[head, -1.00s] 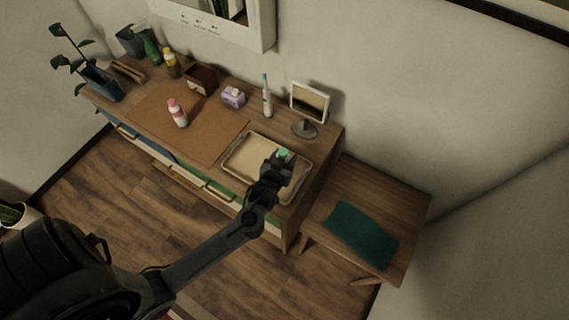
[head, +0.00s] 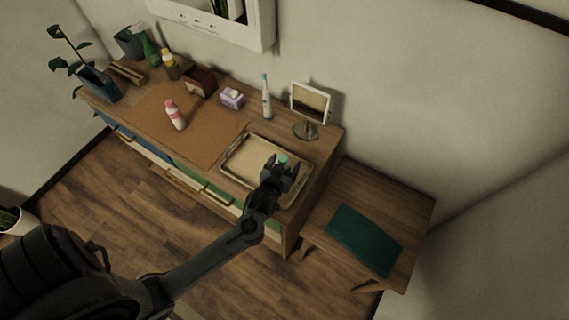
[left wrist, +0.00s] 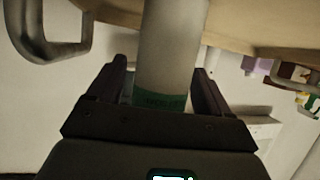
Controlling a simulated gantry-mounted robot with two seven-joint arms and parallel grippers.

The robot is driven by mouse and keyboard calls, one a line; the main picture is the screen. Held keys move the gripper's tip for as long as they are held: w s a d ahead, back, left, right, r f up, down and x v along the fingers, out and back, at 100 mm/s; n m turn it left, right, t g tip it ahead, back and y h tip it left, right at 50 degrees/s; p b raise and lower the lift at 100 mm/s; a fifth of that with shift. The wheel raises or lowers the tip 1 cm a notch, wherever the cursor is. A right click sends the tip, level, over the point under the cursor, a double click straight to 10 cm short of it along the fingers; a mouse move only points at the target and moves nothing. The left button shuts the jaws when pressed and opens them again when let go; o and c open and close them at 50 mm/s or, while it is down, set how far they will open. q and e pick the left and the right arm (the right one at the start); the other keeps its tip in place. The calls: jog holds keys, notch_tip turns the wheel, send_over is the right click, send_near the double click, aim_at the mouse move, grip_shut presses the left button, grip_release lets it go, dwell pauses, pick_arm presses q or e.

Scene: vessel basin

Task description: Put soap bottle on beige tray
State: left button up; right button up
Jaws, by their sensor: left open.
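The soap bottle, a pale cylinder with a green top (head: 283,159), stands at the right part of the beige tray (head: 246,155) in the head view; its base is hidden there. In the left wrist view the bottle (left wrist: 172,45) runs between the fingers, its green band close to the palm, and the tray (left wrist: 250,35) is at its far end. My left gripper (head: 282,168) is open around the bottle's top, with gaps beside both fingers in the left wrist view. My right gripper is not in view.
The tray lies on a wooden dresser (head: 225,163). A mirror (head: 309,103), a toothbrush (head: 266,100), a purple tissue box (head: 232,98) and a pink-capped bottle (head: 176,116) stand behind or left of it. A lower bench with a teal cloth (head: 364,238) is at right.

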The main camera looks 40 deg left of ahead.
pick_arm(q)
jog(key=shift+s+r, duration=0.1)
jog(key=shift+r, duration=0.1)
jog(key=s+d+r+m+g+h, duration=0.2)
jog(key=s+d+m+g, duration=0.1)
jog(key=s, duration=0.8)
jog(key=s+d+r+m+g+h, duration=0.3)
jog(key=s+d+g, duration=0.3)
jog(key=s, duration=0.6)
jog(key=shift+r, duration=0.2)
jog(key=shift+w+d, duration=0.1)
jog(key=shift+d, duration=0.05)
